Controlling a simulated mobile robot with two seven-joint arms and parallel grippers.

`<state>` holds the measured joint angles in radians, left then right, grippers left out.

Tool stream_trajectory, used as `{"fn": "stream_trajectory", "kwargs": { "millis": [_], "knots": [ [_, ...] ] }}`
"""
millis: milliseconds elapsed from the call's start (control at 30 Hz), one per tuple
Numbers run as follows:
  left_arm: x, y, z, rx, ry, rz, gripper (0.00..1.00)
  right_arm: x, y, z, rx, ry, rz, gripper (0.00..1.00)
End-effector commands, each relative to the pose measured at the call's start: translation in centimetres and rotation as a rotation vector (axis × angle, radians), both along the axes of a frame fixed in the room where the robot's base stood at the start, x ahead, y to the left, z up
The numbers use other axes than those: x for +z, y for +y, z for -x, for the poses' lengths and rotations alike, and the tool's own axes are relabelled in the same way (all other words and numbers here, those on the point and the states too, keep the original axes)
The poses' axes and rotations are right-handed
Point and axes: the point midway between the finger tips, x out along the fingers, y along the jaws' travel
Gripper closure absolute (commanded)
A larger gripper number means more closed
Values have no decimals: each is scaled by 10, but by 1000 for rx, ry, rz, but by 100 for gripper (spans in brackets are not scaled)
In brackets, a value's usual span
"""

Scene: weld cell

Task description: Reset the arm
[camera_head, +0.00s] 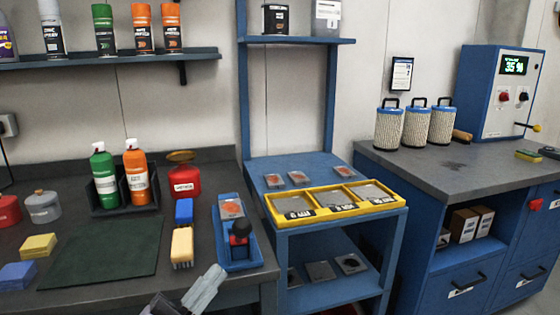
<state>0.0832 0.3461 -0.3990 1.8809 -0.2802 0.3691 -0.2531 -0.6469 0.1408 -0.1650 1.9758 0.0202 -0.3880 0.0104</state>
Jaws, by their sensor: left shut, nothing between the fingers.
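My left gripper (206,288) reaches in at the bottom edge, in front of the grey bench. Its light grey fingers are together with nothing between them. The rest of the left arm is mostly cut off by the lower edge. My right gripper does not show clearly in this view.
A dark green mat (100,255) lies on the left bench (60,173). Green and orange spray bottles stand in a dark caddy (150,195). A yellow tray (273,207) sits on the blue rack. Filter canisters (388,130) and a blue control box (484,90) stand right.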

Motion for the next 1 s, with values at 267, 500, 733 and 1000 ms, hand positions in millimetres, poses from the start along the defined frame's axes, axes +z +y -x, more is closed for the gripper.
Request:
{"fn": "stream_trajectory", "kwargs": {
  "millis": [267, 500, 733, 1000],
  "knots": [
    [-138, 49, 29, 207, 688, 225, 100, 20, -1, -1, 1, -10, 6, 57],
    [-245, 82, 112, 390, 1201, 385, 100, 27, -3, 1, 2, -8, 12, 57],
    [-285, 94, 164, 481, 1422, 452, 100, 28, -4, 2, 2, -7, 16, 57],
    [-288, 94, 168, 487, 1438, 457, 100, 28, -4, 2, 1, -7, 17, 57]
  ]
}}
